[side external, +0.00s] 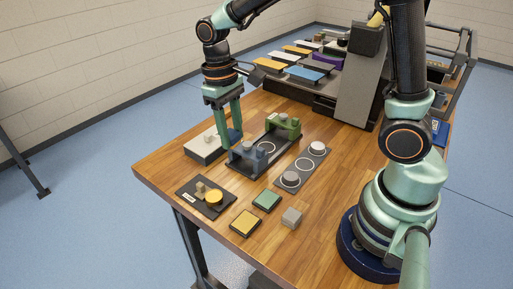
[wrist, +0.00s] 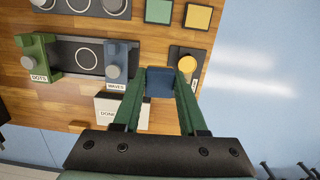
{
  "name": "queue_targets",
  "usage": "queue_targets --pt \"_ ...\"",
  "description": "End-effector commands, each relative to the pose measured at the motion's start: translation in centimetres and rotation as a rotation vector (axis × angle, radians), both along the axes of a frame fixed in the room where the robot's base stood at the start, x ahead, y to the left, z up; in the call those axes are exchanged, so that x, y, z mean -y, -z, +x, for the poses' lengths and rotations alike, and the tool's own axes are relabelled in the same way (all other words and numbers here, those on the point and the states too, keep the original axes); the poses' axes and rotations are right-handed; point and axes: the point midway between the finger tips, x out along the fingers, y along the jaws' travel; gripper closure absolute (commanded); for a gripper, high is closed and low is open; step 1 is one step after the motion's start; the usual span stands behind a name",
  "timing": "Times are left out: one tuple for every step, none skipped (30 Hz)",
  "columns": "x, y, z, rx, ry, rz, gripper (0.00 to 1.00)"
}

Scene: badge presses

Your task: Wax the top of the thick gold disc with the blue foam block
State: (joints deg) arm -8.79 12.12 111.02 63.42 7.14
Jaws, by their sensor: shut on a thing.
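The gold disc (side external: 214,198) lies on a dark plate (side external: 185,191) near the table's left front edge, beside a small tan fixture (side external: 200,188). In the wrist view the disc (wrist: 187,64) is just right of my fingers. My gripper (side external: 230,128) is shut on the blue foam block (side external: 235,137), and the block (wrist: 160,84) shows between the green fingers in the wrist view. The block is held above the table near the grey-blue press and the DONE box, apart from the disc. The block's underside is hidden.
A grey-blue press (side external: 247,155) labelled WAVES and a green press (side external: 286,125) labelled DOTS share a dark base. The DONE box (side external: 203,149) stands behind the disc's plate. Yellow (side external: 245,223) and green (side external: 267,200) pads and a grey block (side external: 291,217) lie in front.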

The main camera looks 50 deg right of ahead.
Motion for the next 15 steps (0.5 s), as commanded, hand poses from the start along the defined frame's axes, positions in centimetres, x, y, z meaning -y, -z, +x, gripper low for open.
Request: queue_targets --pt "-1.7 1.0 0.3 -0.003 -0.017 -0.004 1.0" --pt "-2.6 1.5 0.4 -0.003 -0.021 -0.006 1.0" --pt "-3.6 2.1 0.6 -0.002 -0.026 -0.008 1.0" --pt "-4.3 2.4 0.7 0.0 -0.028 -0.01 1.0" --pt "-5.0 2.8 0.8 0.0 -0.032 -0.012 1.0" --pt "-5.7 3.2 0.8 0.002 -0.034 -0.012 1.0" --pt "-6.2 3.5 0.9 0.003 -0.037 -0.014 1.0" --pt "-6.6 3.8 0.9 0.004 -0.037 -0.015 1.0" --pt "-7.0 4.0 0.9 0.005 -0.038 -0.016 1.0" --pt "-7.2 4.2 0.9 0.006 -0.039 -0.016 1.0" --pt "-7.4 4.3 1.0 0.007 -0.039 -0.015 1.0" --pt "-7.5 4.4 1.0 0.008 -0.039 -0.015 1.0" --pt "-7.6 4.5 1.0 0.008 -0.039 -0.015 1.0" --pt "-7.6 4.7 1.0 0.008 -0.038 -0.016 1.0" --pt "-7.6 4.9 1.0 0.007 -0.038 -0.016 1.0"
